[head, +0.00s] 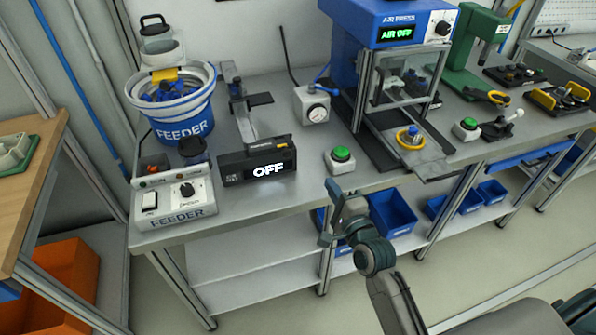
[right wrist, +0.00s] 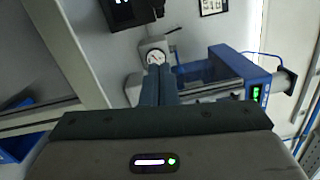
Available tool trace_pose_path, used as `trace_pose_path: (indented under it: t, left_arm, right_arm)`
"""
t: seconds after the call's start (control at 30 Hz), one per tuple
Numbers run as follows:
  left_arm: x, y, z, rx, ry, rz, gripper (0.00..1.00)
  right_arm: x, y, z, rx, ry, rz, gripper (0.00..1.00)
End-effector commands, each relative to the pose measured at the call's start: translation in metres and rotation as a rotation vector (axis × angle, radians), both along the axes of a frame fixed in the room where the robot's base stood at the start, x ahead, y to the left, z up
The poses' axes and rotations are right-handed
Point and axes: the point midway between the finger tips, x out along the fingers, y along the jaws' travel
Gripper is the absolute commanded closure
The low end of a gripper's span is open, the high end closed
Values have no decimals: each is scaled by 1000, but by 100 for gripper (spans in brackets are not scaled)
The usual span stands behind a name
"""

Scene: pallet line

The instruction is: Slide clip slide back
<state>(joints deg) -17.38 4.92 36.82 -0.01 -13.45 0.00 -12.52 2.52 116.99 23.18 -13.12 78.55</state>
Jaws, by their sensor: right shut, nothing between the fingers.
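No part in view is marked as the clip slide, and I cannot tell which one it is. A flat metal plate (head: 425,160) sticks out at the front of the blue air press (head: 385,22), with a yellow ring (head: 409,137) around a blue part on it. A fixture with yellow sides (head: 560,97) stands at the far right of the bench. My right gripper (head: 331,192) is shut and empty, in front of the bench's front edge below the green button. Its closed fingers (right wrist: 158,84) show in the right wrist view. My left gripper is out of view.
A green button box (head: 341,160) stands near the front edge. The bowl feeder (head: 178,110), a black display reading OFF (head: 258,164) and a gauge box (head: 312,104) stand left of the press. Blue bins (head: 392,212) sit on the lower shelf. The bench front between display and button is clear.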

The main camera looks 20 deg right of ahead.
Motion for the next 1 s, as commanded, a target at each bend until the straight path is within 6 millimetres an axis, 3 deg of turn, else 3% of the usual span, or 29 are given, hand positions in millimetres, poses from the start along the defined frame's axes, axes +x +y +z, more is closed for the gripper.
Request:
trace_pose_path:
  t: [0.17, 0.57, 0.8, 1.0]
  left_arm:
    - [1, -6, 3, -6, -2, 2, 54]
    - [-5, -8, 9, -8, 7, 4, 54]
    - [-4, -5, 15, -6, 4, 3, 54]
    - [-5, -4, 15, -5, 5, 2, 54]
  right_arm:
    - [19, 2, 3, 7, -3, 1, 100]
    - [102, 11, 6, 5, -2, 1, 100]
    - [103, 42, 10, 6, 0, -1, 100]
    - [104, 49, 11, 3, -1, -1, 100]
